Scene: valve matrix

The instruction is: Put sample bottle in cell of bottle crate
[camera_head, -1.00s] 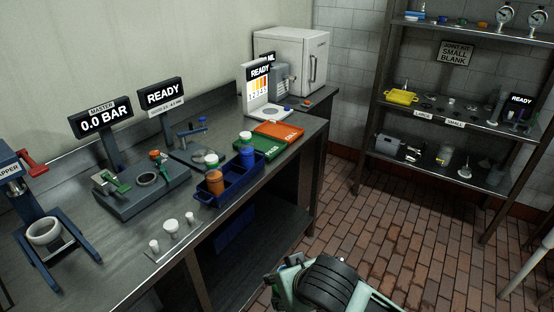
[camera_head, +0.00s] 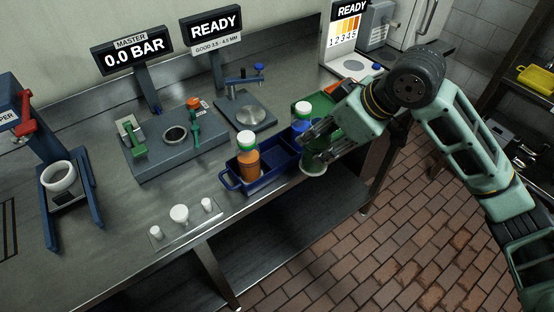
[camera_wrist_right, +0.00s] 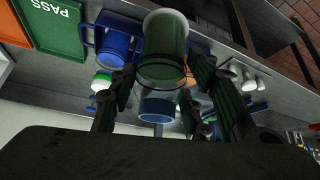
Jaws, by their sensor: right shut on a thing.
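My right gripper (camera_head: 317,135) is shut on a clear, greenish sample bottle (camera_head: 313,163) at the right end of the blue bottle crate (camera_head: 262,186). In the right wrist view the bottle (camera_wrist_right: 163,38) sits between the two dark fingers. Its height over the crate's right end is hard to tell, and the fingers hide part of it. An orange bottle (camera_head: 247,162) with a green and white cap stands in the crate's left part. A blue bottle (camera_head: 301,127) with a similar cap stands at the back right of the crate, partly behind my gripper. My left gripper is not in view.
A green tray (camera_head: 322,106), marked PASS in the wrist view (camera_wrist_right: 62,22), lies behind my gripper. A grey fixture (camera_head: 160,145) with a green handle and a small stand (camera_head: 248,112) are behind the crate. White pegs (camera_head: 180,214) stand front left.

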